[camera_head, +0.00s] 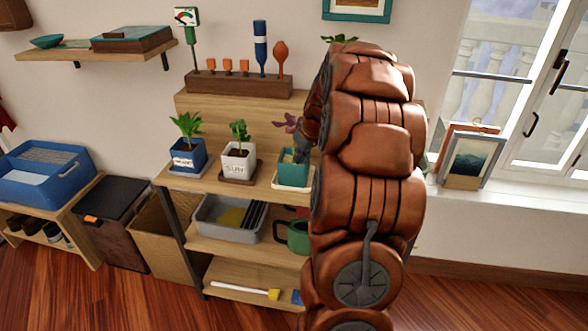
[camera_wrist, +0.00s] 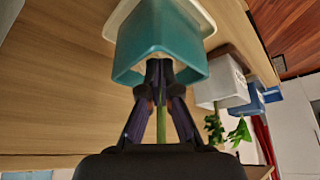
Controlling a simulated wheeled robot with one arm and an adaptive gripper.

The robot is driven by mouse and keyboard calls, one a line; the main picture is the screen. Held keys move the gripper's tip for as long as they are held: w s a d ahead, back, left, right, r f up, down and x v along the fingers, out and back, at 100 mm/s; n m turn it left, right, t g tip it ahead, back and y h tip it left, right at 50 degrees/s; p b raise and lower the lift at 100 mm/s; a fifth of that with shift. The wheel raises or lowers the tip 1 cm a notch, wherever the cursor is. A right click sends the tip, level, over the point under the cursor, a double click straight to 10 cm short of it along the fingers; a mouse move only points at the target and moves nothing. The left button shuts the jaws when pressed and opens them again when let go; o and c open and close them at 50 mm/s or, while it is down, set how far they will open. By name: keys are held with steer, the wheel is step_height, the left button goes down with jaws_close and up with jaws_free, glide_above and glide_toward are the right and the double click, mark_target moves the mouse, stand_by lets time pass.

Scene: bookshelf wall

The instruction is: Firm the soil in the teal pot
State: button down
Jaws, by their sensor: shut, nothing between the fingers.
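The teal pot (camera_head: 293,173) stands on a pale saucer (camera_head: 279,186) on the shelf top, right of the white pot. It fills the upper middle of the wrist view (camera_wrist: 150,35), which looks upside down. My gripper (camera_wrist: 159,72) is shut, its fingertips close together at the pot's opening; nothing is held. A green stem (camera_wrist: 161,128) shows between the finger links. Purple-red leaves (camera_head: 288,122) stand above the pot in the head view. The soil is mostly hidden by the fingers and rim, so I cannot tell if the tips touch it.
A white pot (camera_head: 239,162) and a blue pot (camera_head: 188,158), both planted, stand to the left. Behind them, a wooden rack (camera_head: 238,86) holds tools. A grey bin (camera_head: 226,220) and a green watering can (camera_head: 293,236) sit below. My arm hides the shelf's right part.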

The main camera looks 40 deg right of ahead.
step_height(320, 180, up, 6)
steer(key=p, duration=0.1)
steer(key=shift+r, duration=0.25)
stand_by(0.4)
stand_by(0.5)
steer(key=s+a+r+n+g+y+p, duration=0.15)
steer(key=s+a, duration=0.25)
steer(key=a, duration=0.9)
steer(key=s+a+r+g+y+p, duration=0.15)
steer(key=s+a, duration=0.35)
steer(key=a, duration=0.9)
steer(key=s+a+g, duration=0.1)
steer(key=s+a, duration=0.2)
steer(key=s, duration=0.4)
steer(key=s+a+g+h+p, duration=0.1)
steer(key=s+a, duration=0.3)
steer(key=s, duration=0.3)
steer(key=s+a+f+g+h+p, duration=0.1)
steer(key=s+a+g, duration=0.1)
steer(key=s, duration=0.5)
steer(key=shift+s+a, duration=0.3)
steer(key=shift+a, duration=0.55)
steer(key=shift+f+n, duration=0.1)
steer(key=shift+n, duration=0.15)
